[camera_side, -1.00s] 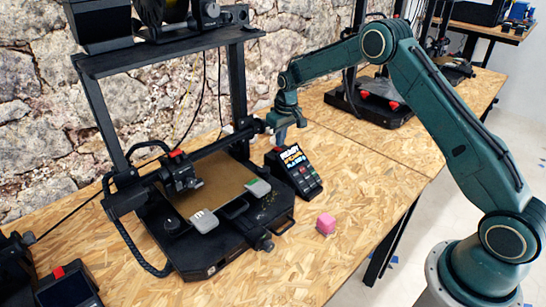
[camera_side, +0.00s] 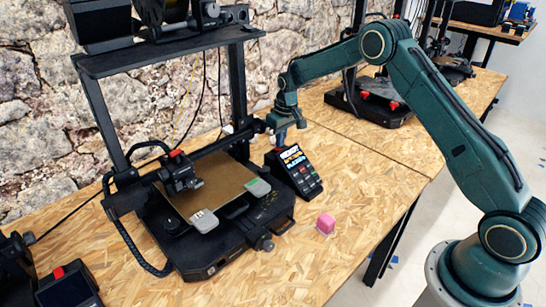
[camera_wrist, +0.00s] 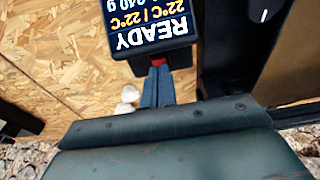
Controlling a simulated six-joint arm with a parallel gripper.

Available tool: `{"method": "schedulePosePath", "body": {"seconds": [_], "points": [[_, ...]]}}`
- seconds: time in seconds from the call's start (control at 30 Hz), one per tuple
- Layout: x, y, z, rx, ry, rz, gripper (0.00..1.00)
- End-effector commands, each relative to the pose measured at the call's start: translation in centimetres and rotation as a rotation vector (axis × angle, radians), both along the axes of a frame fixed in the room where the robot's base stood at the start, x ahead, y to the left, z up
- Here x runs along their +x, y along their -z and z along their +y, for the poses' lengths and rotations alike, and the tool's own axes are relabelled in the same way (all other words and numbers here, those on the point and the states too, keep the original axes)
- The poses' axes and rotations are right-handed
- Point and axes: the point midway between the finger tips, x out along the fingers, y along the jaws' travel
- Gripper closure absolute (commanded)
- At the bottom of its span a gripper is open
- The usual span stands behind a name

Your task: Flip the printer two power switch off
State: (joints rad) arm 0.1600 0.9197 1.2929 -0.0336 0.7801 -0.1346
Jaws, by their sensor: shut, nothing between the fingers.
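A black control box with a lit screen (camera_side: 291,157) stands beside the nearest full printer (camera_side: 240,215). In the wrist view its screen (camera_wrist: 148,25) reads READY, upside down. A red switch (camera_wrist: 183,62) sits on the box's top edge and is partly hidden by my fingers. My gripper (camera_side: 281,141) is shut and empty, pointing down at that top edge. In the wrist view my closed fingertips (camera_wrist: 158,66) are at the red switch; I cannot tell whether they touch it. I cannot read the switch's position or any printer number.
Another printer (camera_side: 375,95) stands behind, and another control box (camera_side: 68,290) is at the lower left. The printer's frame rises close to the left of my gripper.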

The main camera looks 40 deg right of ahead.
Motion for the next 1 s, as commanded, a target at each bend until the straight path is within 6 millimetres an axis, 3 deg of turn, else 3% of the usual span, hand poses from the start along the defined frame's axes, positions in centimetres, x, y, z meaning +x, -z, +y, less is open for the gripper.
{"method": "schedulePosePath", "body": {"seconds": [1.0], "points": [[0.0,1.1,0.0,0.0,0.0,0.001,1.0]]}}
